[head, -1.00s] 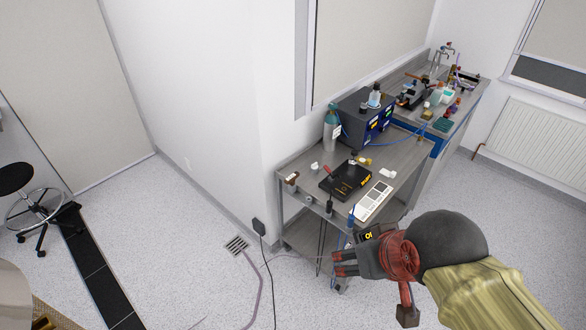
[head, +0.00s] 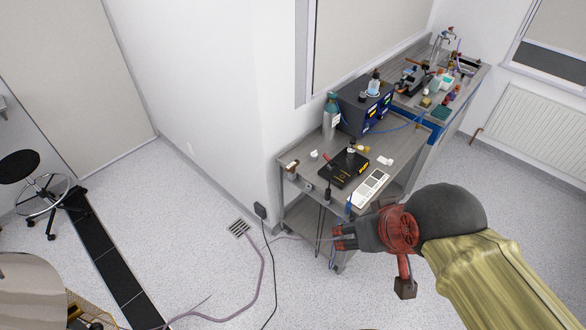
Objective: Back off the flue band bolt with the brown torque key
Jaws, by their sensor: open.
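My gripper (head: 338,238) is in the lower right of the head view, in front of the near steel cart and pointing left. Its dark fingers are apart and nothing shows between them. A brown, bar-like item (head: 419,64) lies on the far bench among other gear; I cannot tell whether it is the torque key. A small brown piece (head: 292,166) sits at the left corner of the near cart. The flue band bolt cannot be made out at this distance.
The near cart (head: 312,208) carries a black box (head: 343,170), a white strip panel (head: 370,188), a teal bottle (head: 331,117) and a dark blue-fronted unit (head: 362,108). A stool (head: 30,190) stands at left. A hose (head: 255,285) and cable cross the floor. Clear floor lies at right.

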